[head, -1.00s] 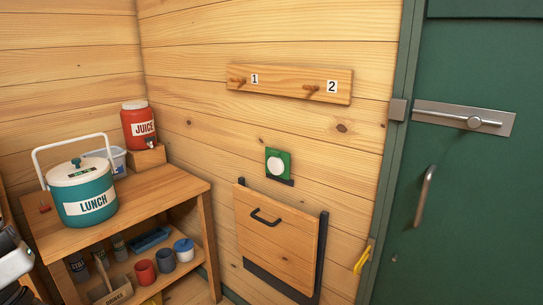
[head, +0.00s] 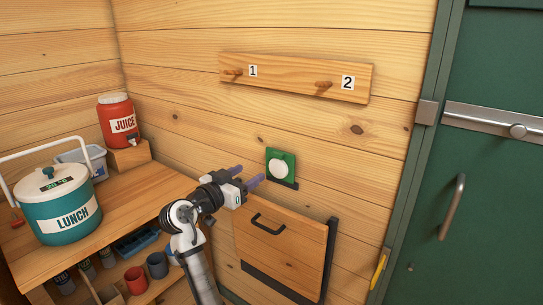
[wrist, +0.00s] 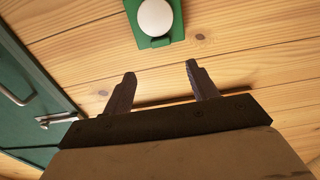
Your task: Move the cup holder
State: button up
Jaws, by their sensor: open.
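I see nothing that is clearly a cup holder. A small green plate with a white round piece (head: 279,168) is on the wooden wall; it also shows in the wrist view (wrist: 155,18). My gripper (head: 248,176) is raised in front of the wall, just left of the green plate in the head view. Its two fingers are apart and empty. In the wrist view, the gripper (wrist: 161,70) points at bare planks, with the green plate beyond the fingertips.
A hinged wooden panel with a black handle (head: 268,222) is below the plate. A peg board (head: 293,78) is above. At left, a wooden shelf unit (head: 150,186) bears a lunch cooler (head: 62,215), a juice jug (head: 118,121) and cups. A green door (head: 490,215) is at right.

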aim_at(276, 157)
jog(key=p+x, duration=0.3)
jog(key=x, duration=0.9)
grip_shut()
